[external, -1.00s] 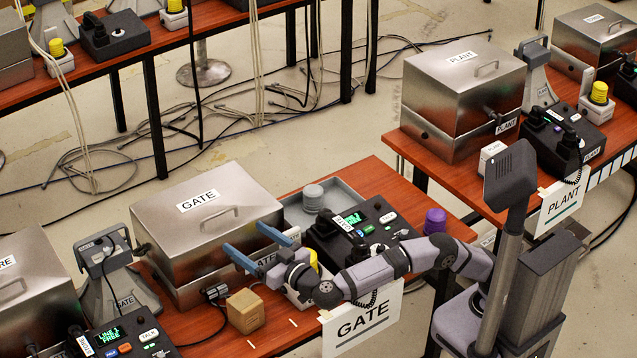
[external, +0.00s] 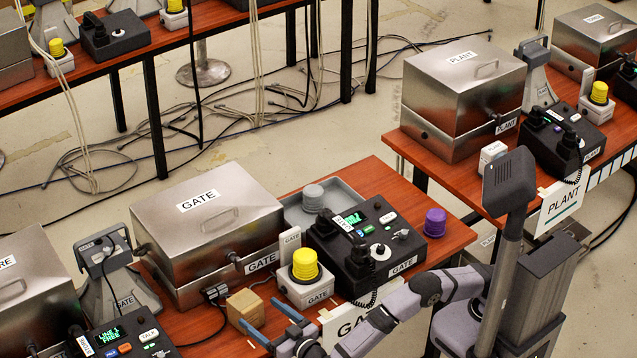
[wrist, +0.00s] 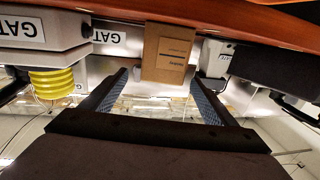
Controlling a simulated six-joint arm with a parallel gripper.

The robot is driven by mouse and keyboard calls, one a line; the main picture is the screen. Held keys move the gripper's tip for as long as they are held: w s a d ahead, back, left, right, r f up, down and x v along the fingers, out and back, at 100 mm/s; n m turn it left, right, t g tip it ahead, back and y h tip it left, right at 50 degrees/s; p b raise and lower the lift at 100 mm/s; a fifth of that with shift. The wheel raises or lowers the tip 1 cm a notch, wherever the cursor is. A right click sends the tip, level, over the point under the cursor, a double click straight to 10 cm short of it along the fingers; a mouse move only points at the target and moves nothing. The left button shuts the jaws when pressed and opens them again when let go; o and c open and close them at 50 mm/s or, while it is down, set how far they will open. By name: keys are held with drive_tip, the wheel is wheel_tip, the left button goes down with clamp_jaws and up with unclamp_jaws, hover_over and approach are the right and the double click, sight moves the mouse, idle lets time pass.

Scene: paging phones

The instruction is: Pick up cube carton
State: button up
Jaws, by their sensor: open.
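The cube carton (external: 244,308) is a small tan cardboard box. It sits on the red-brown table near the front edge, in front of the metal GATE box (external: 208,225). My gripper (external: 268,334) is open and empty, low at the table's front edge, just in front of the carton in the external view. In the wrist view the carton (wrist: 168,52) hangs from the top, upside down, between and beyond the two fingers of my gripper (wrist: 161,90). I see no contact between the fingers and the carton.
A yellow button on a white base (external: 305,277) stands right of the carton. A black GATE phone (external: 368,245) and purple knob (external: 435,222) are farther right. A grey cradle (external: 112,272) and black LINE 1 phone (external: 125,335) stand left. A cable plug (external: 215,293) lies behind the carton.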

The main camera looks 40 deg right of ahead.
sight(245, 306)
drive_tip(key=shift+f, duration=0.75)
drive_tip(key=shift+w+a+r+b, duration=0.1)
drive_tip(key=shift+w+a, duration=0.15)
drive_tip(key=shift+w, duration=0.95)
drive_tip(key=shift+w+a+b, duration=0.15)
drive_tip(key=shift+w+a, duration=0.1)
drive_tip(key=shift+w, duration=1)
drive_tip(key=shift+w+a+r+b, duration=0.1)
drive_tip(key=shift+w+a, duration=0.15)
drive_tip(key=shift+w, duration=0.95)
drive_tip(key=shift+c, duration=0.2)
drive_tip(key=c, duration=1.3)
drive_tip(key=shift+o, duration=0.2)
drive_tip(key=shift+r, duration=0.1)
